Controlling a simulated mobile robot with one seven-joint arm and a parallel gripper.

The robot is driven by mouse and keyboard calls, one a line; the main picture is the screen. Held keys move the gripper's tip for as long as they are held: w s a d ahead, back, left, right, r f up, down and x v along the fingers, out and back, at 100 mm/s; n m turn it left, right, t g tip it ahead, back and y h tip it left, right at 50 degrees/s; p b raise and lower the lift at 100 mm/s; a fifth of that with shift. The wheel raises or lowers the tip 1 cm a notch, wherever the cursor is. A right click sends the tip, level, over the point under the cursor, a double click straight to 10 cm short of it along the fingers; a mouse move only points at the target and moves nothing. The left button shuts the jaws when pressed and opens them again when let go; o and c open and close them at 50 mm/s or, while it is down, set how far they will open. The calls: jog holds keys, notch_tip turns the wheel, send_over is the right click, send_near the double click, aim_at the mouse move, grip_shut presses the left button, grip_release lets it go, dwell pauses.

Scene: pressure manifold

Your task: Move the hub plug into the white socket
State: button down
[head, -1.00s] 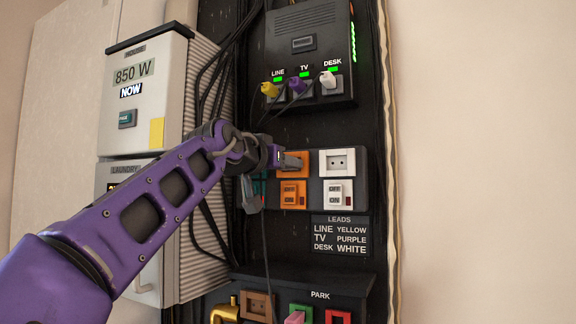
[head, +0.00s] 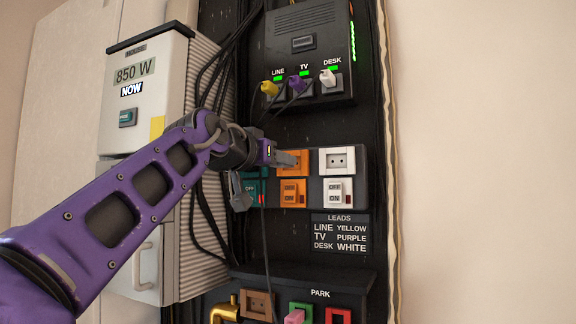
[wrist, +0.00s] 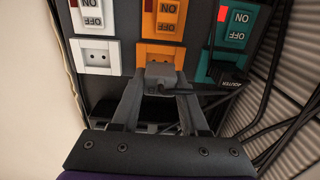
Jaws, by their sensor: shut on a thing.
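My gripper (wrist: 160,98) is shut on a small grey plug (wrist: 162,76), which I take to be the hub plug. The plug is in front of the orange socket (wrist: 161,52), overlapping its lower part in the wrist view. In the head view my gripper (head: 288,158) covers the left part of that socket (head: 315,160). I cannot tell whether the pins touch the socket. The white socket (head: 337,160) is empty, just right of the orange one; it also shows at left in the wrist view (wrist: 97,56).
Below the white socket is its switch (head: 339,192); the orange switch (head: 293,193) is beside it. An adapter (wrist: 228,82) sits at the teal socket. Dark cables hang left of the panel.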

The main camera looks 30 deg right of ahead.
jog(key=shift+b+v, duration=0.3)
jog(key=shift+v, duration=1.1)
